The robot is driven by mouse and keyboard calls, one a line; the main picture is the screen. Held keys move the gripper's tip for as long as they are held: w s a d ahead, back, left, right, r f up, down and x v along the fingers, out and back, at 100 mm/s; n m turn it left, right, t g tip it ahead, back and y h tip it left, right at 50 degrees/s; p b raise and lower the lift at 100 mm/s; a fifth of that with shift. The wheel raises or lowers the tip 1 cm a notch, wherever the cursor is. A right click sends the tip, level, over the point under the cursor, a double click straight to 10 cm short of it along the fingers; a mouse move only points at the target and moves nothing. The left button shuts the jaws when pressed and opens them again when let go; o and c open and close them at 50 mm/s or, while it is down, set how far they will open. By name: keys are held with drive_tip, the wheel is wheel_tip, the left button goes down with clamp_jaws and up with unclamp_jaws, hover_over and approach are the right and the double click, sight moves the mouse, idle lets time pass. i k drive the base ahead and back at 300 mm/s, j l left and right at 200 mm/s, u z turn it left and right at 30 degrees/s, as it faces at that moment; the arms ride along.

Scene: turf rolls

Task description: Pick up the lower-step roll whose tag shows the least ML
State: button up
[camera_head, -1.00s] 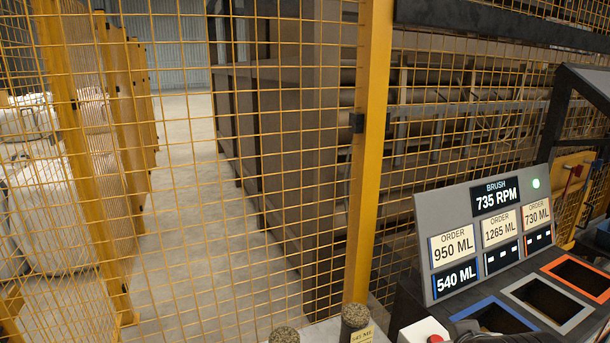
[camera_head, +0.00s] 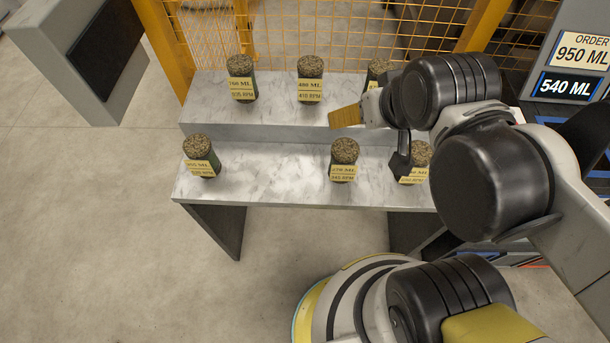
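Three dark green turf rolls stand upright on the lower marble step (camera_head: 270,170), each with a yellow tag. The left roll (camera_head: 197,147) has a tag that seems to read 9-something ML, blurred. The middle roll (camera_head: 344,152) has a tag that looks like 270 ML, not certain. The right roll (camera_head: 419,154) is partly covered by my arm and its ML figure is hidden. My gripper (camera_head: 373,138) comes in from the right between the middle and right rolls. A tan pad and a dark finger stand apart, with bare marble between them. No roll shows in it.
The upper step (camera_head: 205,105) bears three more tagged rolls: left (camera_head: 240,70), middle (camera_head: 310,68) and right (camera_head: 378,70), partly hidden. Yellow mesh fence (camera_head: 290,30) stands behind. A grey panel (camera_head: 60,45) stands at left. The order display (camera_head: 575,60) is at right. The floor in front is clear.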

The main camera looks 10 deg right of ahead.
sight(344, 151)
drive_tip(key=k+j, duration=0.1)
drive_tip(key=j, duration=0.25)
drive_tip(key=k+j, duration=0.1)
drive_tip(key=j, duration=0.25)
drive_tip(key=k+j, duration=0.1)
drive_tip(key=j, duration=0.25)
drive_tip(key=k+j, duration=0.15)
drive_tip(key=j, duration=0.2)
drive_tip(key=k+j, duration=0.1)
drive_tip(key=j, duration=0.25)
